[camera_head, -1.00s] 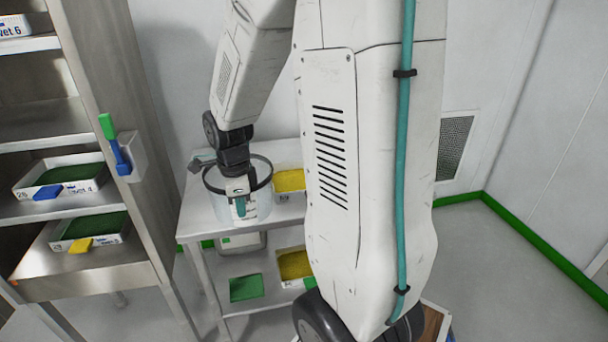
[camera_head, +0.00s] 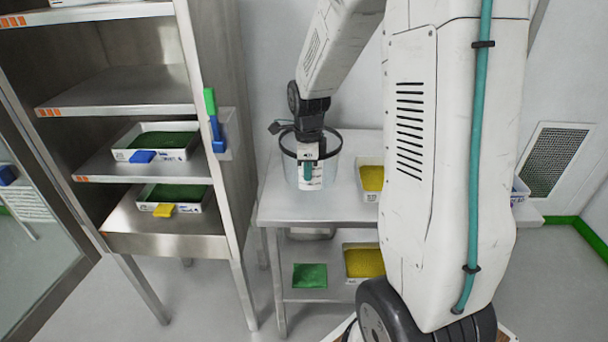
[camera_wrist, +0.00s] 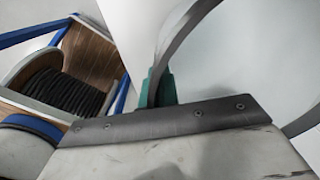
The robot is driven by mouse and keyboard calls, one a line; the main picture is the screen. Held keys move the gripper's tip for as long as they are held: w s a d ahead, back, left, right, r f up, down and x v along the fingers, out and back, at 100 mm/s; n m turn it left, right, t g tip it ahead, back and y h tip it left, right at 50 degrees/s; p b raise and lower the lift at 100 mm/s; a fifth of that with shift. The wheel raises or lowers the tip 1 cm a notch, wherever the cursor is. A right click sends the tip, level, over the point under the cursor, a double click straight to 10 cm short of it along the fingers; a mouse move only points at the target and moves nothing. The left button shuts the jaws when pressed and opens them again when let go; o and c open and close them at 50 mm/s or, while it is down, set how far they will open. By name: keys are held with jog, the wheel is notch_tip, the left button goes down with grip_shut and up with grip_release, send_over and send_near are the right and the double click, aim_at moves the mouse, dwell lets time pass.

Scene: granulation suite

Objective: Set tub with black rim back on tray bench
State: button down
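The tub with the black rim (camera_head: 290,150) is a pale, see-through round tub with a dark band around its top. It is upright over the left part of the tray bench (camera_head: 275,207), a metal table against the wall. I cannot tell whether its base touches the top. My gripper (camera_head: 308,172) reaches down at the tub's near side, shut on its wall, with a teal finger outside. In the wrist view, the rim (camera_wrist: 185,38) curves up beside the teal finger (camera_wrist: 164,90). The other finger is hidden.
A tray with yellow contents (camera_head: 368,180) stands right of the tub. The lower shelf holds a green sheet (camera_head: 310,276) and another yellow tray (camera_head: 363,262). A metal rack (camera_head: 125,239) with green-filled trays stands close on the left. Bare top lies before the tub.

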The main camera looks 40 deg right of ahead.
aim_at(306, 188)
jog(key=shift+w, duration=0.45)
jog(key=shift+w+d+f, duration=0.1)
jog(key=shift+w+f, duration=0.1)
jog(key=shift+f, duration=1.6)
jog(key=shift+f, duration=0.1)
jog(key=c, duration=1.7)
grip_release()
